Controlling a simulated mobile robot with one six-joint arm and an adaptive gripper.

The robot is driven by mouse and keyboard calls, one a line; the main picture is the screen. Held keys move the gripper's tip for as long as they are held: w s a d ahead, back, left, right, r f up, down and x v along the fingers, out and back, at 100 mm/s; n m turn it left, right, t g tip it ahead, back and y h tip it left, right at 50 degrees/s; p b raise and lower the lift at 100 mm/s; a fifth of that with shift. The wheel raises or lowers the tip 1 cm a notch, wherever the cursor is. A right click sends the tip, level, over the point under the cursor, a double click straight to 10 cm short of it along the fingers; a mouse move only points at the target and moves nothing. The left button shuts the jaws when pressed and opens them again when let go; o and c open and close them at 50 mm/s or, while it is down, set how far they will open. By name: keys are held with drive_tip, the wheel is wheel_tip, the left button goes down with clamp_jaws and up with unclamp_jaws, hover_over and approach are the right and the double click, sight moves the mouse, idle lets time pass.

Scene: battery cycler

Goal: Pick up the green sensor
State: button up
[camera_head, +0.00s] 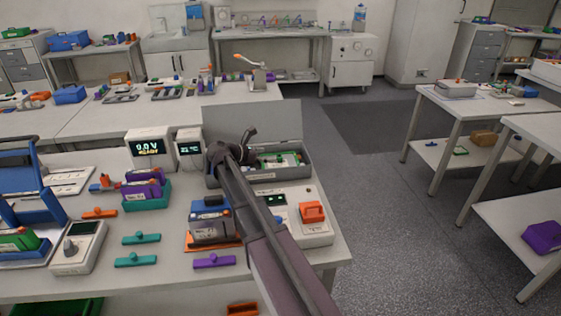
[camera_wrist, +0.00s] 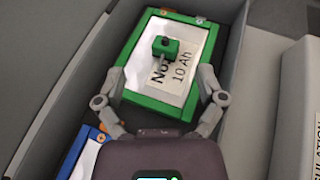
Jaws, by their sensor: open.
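The green sensor (camera_wrist: 166,47) is a small green block with a dark knob. In the wrist view it sits on the white, labelled top of a green-framed battery marked 10 Ah (camera_wrist: 158,104). That battery lies inside a grey box (camera_wrist: 237,40). My gripper (camera_wrist: 163,76) is open, with its fingers spread to the left and right over the battery. The sensor shows between and beyond the fingertips, with no finger seen touching it. In the head view my arm reaches over the open grey box (camera_head: 298,178); the sensor is too small to make out surely there.
The box's raised lid (camera_head: 265,118) stands behind my gripper. A blue-framed thing (camera_wrist: 84,150) lies beside the green battery. Left of the box are a display reading 0.0 V (camera_head: 150,148) and a teal tray with purple batteries (camera_head: 147,203). A device with an orange part (camera_head: 312,212) stands in front.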

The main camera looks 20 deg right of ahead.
sight(280, 156)
drive_tip(key=shift+d+f, duration=0.1)
drive_tip(key=shift+d, duration=0.05)
drive_tip(key=x, duration=0.1)
drive_tip(key=b+x, duration=0.1)
drive_tip(key=x, duration=0.1)
drive_tip(key=shift+s+d+f+b, duration=0.15)
drive_tip(key=shift+s+f+b, duration=0.05)
drive_tip(key=shift+s+b, duration=0.1)
drive_tip(key=shift+x, duration=0.8)
drive_tip(key=shift+r, duration=0.15)
clamp_jaws()
drive_tip(key=shift+r, duration=0.15)
